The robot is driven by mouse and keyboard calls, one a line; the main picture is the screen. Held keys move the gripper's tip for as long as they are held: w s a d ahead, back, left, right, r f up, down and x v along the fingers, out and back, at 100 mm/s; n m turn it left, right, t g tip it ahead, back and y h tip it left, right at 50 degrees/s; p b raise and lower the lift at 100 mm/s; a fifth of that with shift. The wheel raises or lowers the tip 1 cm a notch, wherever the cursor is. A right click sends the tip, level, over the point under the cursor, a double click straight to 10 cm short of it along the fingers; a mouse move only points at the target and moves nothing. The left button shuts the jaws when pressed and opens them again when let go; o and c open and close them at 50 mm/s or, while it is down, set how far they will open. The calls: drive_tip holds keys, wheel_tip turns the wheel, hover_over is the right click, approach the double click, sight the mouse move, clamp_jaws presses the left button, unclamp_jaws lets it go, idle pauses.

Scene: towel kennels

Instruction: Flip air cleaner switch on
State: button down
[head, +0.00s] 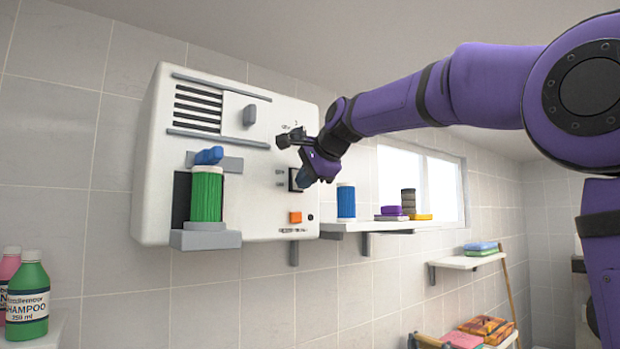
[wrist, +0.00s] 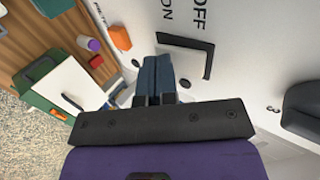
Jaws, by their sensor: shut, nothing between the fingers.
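The air cleaner (head: 150,175) is a white box on the tiled wall. Its switch (wrist: 186,52) is a pale rocker in a dark frame, with "ON" and "OFF" printed near it in the wrist view. In the head view the dark switch frame (head: 293,180) is partly hidden by my gripper. My gripper (head: 303,179) is shut and empty, its blue fingers pointing at the panel. In the wrist view the closed fingertips (wrist: 157,60) overlap the switch's left edge; I cannot tell whether they touch it. The rocker's set position is unclear.
An orange button (head: 295,217) sits below the switch and a grey knob (head: 249,116) above left. A green cylinder (head: 206,195) stands on the cleaner's bracket under a blue lever (head: 209,155). A shelf (head: 375,226) with a blue can (head: 346,203) is right of the cleaner.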

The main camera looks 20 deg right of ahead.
idle(0.3)
drive_tip(key=shift+w+a+t, duration=0.1)
drive_tip(key=shift+w+t, duration=0.1)
drive_tip(key=shift+t, duration=0.1)
drive_tip(key=shift+r, duration=0.15)
drive_tip(key=shift+r, duration=0.7)
drive_tip(key=shift+s+f, duration=0.1)
